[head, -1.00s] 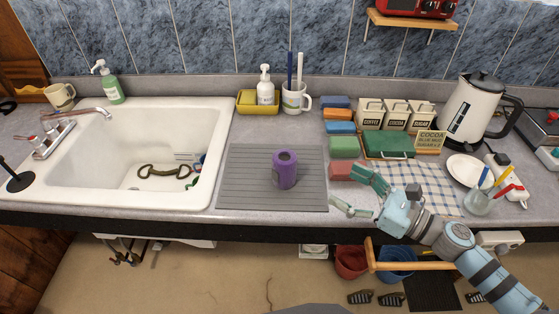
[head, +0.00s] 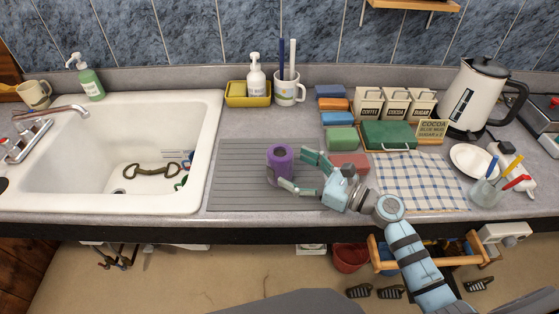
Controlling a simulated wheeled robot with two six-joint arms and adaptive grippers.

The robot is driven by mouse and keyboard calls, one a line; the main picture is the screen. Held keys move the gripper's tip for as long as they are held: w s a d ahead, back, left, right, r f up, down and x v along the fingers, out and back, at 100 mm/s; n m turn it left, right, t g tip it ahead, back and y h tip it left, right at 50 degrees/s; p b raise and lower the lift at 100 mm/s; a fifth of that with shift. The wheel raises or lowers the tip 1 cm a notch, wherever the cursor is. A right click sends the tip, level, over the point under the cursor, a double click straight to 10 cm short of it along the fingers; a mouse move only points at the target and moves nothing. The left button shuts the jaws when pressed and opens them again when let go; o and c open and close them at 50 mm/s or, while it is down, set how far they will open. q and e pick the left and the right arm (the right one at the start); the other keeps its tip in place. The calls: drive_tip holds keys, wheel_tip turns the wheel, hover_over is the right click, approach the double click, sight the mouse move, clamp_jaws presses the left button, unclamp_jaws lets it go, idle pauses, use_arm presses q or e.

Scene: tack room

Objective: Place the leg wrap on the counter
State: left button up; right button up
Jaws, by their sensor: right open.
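The leg wrap (head: 279,158) is a purple roll standing upright on the grey ribbed draining mat (head: 235,180), right of the sink. The counter (head: 300,214) runs under the mat and along the front. My right gripper (head: 294,172) is open at the right side of the wrap. One finger is behind its right side and the other is at its lower front. I cannot tell whether the fingers touch it. My left gripper is not in view.
The white sink (head: 100,200) with a bit in it lies left. Coloured blocks (head: 341,138), a green case (head: 388,134) and a checked cloth (head: 420,182) lie right of the mat. A kettle (head: 474,100), plate (head: 472,158) and glass of brushes (head: 487,190) stand further right.

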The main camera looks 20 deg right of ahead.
sight(291, 168)
drive_tip(key=p+x, duration=0.1)
drive_tip(key=x, duration=0.3)
drive_tip(key=shift+s+a+r, duration=0.1)
drive_tip(key=shift+a+r, duration=0.05)
drive_tip(key=shift+a, duration=0.2)
drive_tip(key=c, duration=1.3)
